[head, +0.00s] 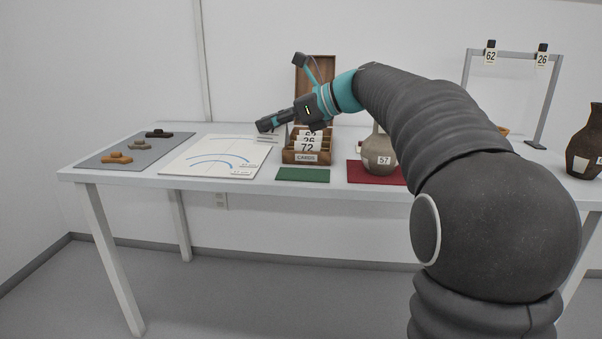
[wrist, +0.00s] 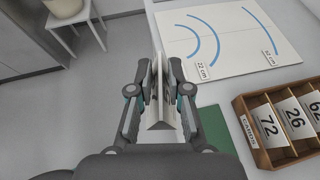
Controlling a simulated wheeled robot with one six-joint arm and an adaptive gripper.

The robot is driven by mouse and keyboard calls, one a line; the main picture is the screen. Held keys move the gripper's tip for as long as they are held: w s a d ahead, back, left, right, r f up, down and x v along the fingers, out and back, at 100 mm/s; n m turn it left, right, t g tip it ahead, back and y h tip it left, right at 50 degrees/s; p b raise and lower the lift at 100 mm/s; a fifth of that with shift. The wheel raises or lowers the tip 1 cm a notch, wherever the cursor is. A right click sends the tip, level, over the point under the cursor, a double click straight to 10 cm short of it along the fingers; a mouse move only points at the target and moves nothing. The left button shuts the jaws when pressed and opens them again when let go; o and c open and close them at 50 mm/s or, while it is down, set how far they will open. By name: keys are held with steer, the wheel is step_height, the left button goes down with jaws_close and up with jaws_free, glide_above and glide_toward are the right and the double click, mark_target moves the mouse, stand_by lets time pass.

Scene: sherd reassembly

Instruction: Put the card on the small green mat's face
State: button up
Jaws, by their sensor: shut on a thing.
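My gripper (head: 268,124) reaches over the white table, up and left of the small green mat. In the wrist view my gripper (wrist: 160,85) is shut on a pale folded card (wrist: 160,112), seen nearly edge-on between the fingers. Any number on the card cannot be read. The small green mat (head: 303,175) lies flat and bare at the table's front edge. In the wrist view part of the green mat (wrist: 215,130) shows to the right of the card and gripper, which hide the rest.
A wooden card box (head: 306,156) with numbered cards stands just behind the mat. A white arc chart (head: 218,157) lies to the left, with a grey mat of sherds (head: 110,160) beyond. A red mat (head: 362,175) bears a pot (head: 379,155) labelled 57.

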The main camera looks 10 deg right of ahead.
steer(key=w+d+f+m+t+h+b, duration=0.1)
steer(key=w+d+m+t, duration=0.1)
steer(key=w+d, duration=0.5)
steer(key=shift+t+h, duration=0.3)
steer(key=f, duration=0.1)
steer(key=d+f+b, duration=0.1)
steer(key=f, duration=0.1)
steer(key=s+f+b, duration=0.1)
steer(key=f, duration=0.1)
steer(key=shift+d, duration=0.15)
steer(key=shift+f+b, duration=0.6)
steer(key=shift+f, duration=1.7)
steer(key=shift+f, duration=0.1)
steer(key=o, duration=0.8)
